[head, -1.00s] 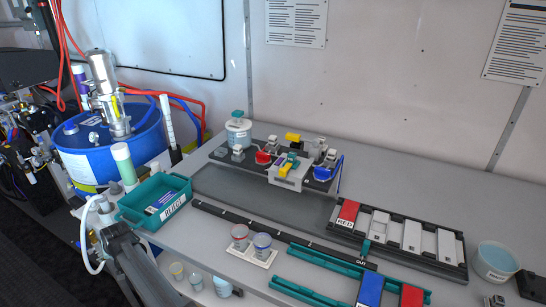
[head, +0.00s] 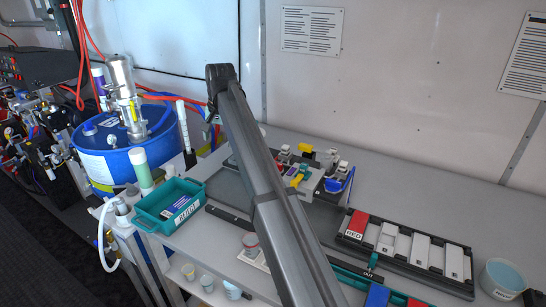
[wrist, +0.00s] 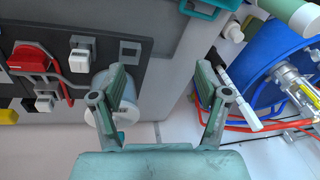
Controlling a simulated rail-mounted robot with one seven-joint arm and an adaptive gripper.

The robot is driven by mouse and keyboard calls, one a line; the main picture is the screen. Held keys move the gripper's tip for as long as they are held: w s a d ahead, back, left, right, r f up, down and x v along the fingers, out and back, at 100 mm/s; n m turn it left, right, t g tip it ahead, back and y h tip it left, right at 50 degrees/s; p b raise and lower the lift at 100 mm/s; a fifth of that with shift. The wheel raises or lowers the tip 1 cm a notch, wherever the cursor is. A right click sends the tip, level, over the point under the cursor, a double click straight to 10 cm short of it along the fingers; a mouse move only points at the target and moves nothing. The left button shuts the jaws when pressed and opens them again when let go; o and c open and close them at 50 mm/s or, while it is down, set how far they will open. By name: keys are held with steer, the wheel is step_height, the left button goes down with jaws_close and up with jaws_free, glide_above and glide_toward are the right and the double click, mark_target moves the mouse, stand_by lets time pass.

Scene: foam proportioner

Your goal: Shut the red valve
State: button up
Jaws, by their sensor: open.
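The red valve is a red handle with red tubing (wrist: 28,57) on a dark panel (wrist: 128,22), at the far left of the wrist view. In the head view the red part of this panel (head: 283,160) shows small, just right of my arm. My gripper (wrist: 160,80) is open and empty in the wrist view, to the right of the red valve and apart from it. A pale cylindrical jar (wrist: 128,112) is partly hidden behind its left finger. My gripper itself does not show clearly in the head view; my arm crosses the middle of the picture.
A blue drum (head: 118,160) stands left of the table; it also shows at the right of the wrist view (wrist: 280,65). A teal reject bin (head: 150,215) sits at the table's left. A tray with a red block (head: 357,222) lies at the right. The back wall is close behind the panel.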

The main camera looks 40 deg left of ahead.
steer(key=w+d+r+m+h+p, duration=0.1)
steer(key=w+d+r+m, duration=0.1)
steer(key=w+d+r, duration=0.45)
steer(key=w+d+r+m+h, duration=0.2)
steer(key=w+d+r, duration=0.15)
steer(key=d, duration=0.55)
steer(key=shift+g, duration=0.3)
steer(key=f+p, duration=0.1)
steer(key=f, duration=0.5)
steer(key=f+p, duration=0.2)
steer(key=f, duration=0.4)
steer(key=f+p, duration=0.2)
steer(key=f, duration=0.4)
steer(key=shift+w+a, duration=0.25)
steer(key=shift+w, duration=0.05)
steer(key=c, duration=1.2)
